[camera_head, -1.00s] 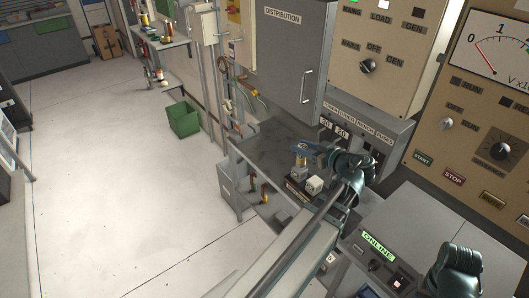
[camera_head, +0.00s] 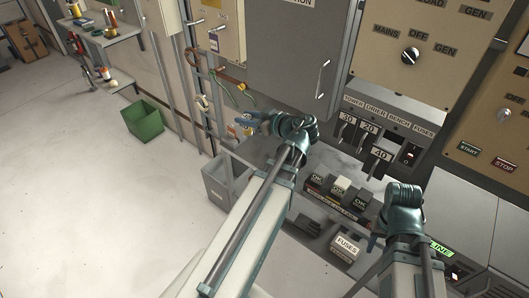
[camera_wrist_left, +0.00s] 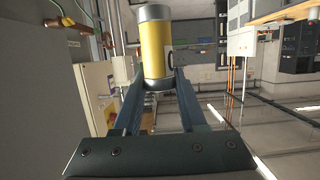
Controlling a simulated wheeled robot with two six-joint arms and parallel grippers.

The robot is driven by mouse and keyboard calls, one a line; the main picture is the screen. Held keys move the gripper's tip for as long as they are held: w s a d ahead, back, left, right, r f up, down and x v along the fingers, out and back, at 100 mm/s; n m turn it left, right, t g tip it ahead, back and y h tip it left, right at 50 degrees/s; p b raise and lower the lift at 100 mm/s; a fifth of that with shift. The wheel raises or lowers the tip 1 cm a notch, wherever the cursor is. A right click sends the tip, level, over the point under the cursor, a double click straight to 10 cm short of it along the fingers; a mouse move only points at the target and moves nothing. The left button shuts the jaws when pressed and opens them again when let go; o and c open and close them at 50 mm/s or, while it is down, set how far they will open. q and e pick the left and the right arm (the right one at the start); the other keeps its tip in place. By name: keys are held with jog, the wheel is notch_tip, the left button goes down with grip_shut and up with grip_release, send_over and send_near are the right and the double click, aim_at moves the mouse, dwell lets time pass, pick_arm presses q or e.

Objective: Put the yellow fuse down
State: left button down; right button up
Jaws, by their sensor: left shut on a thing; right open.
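The yellow fuse (camera_wrist_left: 155,45) is a yellow cylinder with grey metal end caps. In the left wrist view it sits between the two blue fingers of my left gripper (camera_wrist_left: 158,85), which is shut on it. In the head view my left gripper (camera_head: 254,119) is out to the left, near the wall pipes and over the far left end of the bench. The fuse is small and hard to make out there. My right gripper (camera_head: 376,238) is open and empty, low in front of the bench at the right.
A row of blocks marked OK (camera_head: 340,186) stands on the grey bench (camera_head: 258,149). A box marked FUSES (camera_head: 346,246) is below. A grey bin (camera_head: 214,186) stands at the bench's left end, and a green bin (camera_head: 143,121) is on the floor. The fuse panel (camera_head: 383,128) is behind.

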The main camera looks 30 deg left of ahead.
pick_arm(q)
jog(key=shift+a+f, duration=0.15)
jog(key=shift+a, duration=0.1)
jog(key=w+d+f+m+t+h+b, duration=0.1)
jog(key=w+d+f+m+t+b, duration=0.15)
jog(key=d+f+b, duration=0.7)
jog(key=w+d+f+m+t+h+b, duration=0.1)
jog(key=w+d+f+m+t+b, duration=0.15)
jog(key=d+f+b, duration=0.75)
jog(key=w+r+b+x, duration=0.2)
jog(key=b+x, duration=0.2)
jog(key=x, duration=1.3)
jog(key=shift+w, duration=0.35)
jog(key=shift+f, duration=0.15)
jog(key=f+b, duration=0.2)
jog(key=a+f+b, duration=0.1)
jog(key=b, duration=0.1)
jog(key=shift+w+f, duration=0.3)
jog(key=shift+w, duration=0.1)
